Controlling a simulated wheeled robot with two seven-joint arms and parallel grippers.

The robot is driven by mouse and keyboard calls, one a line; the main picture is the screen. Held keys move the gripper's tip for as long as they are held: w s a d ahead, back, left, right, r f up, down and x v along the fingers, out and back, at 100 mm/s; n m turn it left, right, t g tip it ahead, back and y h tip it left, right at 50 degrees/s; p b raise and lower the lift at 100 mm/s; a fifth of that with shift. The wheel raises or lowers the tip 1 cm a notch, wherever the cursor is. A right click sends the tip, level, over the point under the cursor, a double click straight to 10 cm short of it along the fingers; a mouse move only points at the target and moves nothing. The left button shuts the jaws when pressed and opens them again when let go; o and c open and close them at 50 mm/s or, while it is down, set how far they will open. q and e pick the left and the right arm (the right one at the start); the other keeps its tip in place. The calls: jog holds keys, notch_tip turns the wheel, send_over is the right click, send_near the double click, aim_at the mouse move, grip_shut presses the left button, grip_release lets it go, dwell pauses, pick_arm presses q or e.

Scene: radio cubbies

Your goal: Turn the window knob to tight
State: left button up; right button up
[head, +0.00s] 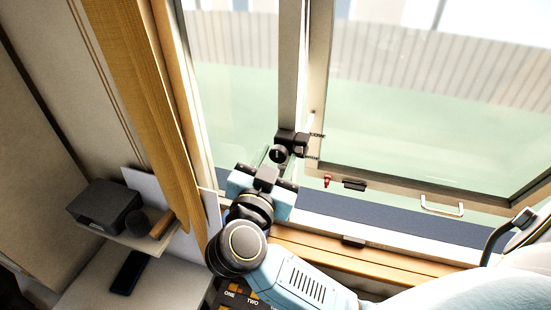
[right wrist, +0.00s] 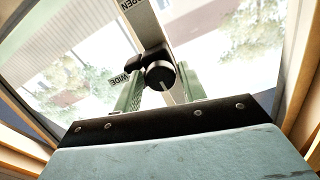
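The window knob (head: 278,154) is a round black knob on a dark bracket at the window's middle post. In the right wrist view the knob (right wrist: 160,76) has a pale pointer line toward the lower part of the picture. A label WIDE (right wrist: 121,78) is left of it and a partly cut OPEN label (right wrist: 133,5) is above; no tight label shows. My right gripper (head: 272,158) has pale green fingers, one on each side of the knob. In the right wrist view the gripper (right wrist: 161,82) looks open, with narrow gaps beside the knob. My left gripper is not in view.
The right window sash (head: 430,187) has a white handle (head: 442,206) and stands beside the post. A wooden sill (head: 370,256) runs below. At left, a shelf (head: 150,242) holds a dark box (head: 104,206). A panel labelled ONE and TWO (head: 240,294) is below my arm.

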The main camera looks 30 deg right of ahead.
jog(key=c, duration=0.6)
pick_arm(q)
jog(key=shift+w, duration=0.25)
pick_arm(e)
jog(key=shift+c, duration=0.2)
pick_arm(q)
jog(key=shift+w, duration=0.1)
pick_arm(e)
jog(key=shift+m, duration=0.4)
jog(key=m, duration=0.3)
jog(key=shift+m, duration=0.3)
jog(key=m, duration=0.4)
jog(key=shift+w+m, duration=0.1)
jog(key=shift+m, duration=0.2)
jog(key=m, duration=0.4)
jog(key=shift+a+b, duration=0.1)
jog(key=shift+b, duration=0.25)
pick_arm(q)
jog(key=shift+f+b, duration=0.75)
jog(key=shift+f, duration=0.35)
pick_arm(e)
jog(key=shift+m, duration=2.5)
jog(key=shift+r, duration=0.1)
